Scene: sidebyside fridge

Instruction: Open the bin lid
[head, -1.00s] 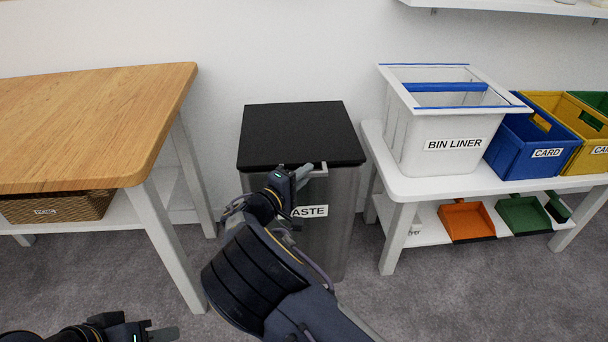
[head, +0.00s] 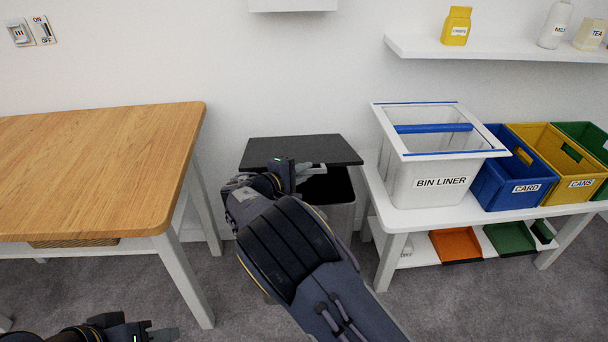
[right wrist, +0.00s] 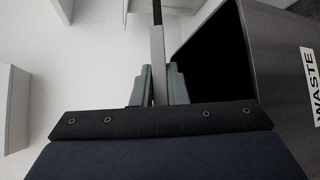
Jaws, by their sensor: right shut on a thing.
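The waste bin (head: 341,217) stands between the table and the bench, its grey body partly hidden behind my right arm. Its black lid (head: 300,149) is raised, with a dark gap between lid and body at the front right. My right gripper (head: 298,173) is shut on the lid's pale handle (head: 314,170) at the front edge. In the right wrist view the handle (right wrist: 158,60) runs between my two fingers, beside the bin's dark opening (right wrist: 212,48). The WASTE label (right wrist: 311,76) shows there too. My left gripper (head: 158,331) is low at the bottom left, its jaw gap unclear.
A wooden table (head: 95,165) stands at the left. At the right, a white bench (head: 400,217) holds a BIN LINER tub (head: 430,170) and coloured crates. A wall shelf (head: 490,50) is above it. A white box-like edge (head: 292,5) is on the wall above the bin.

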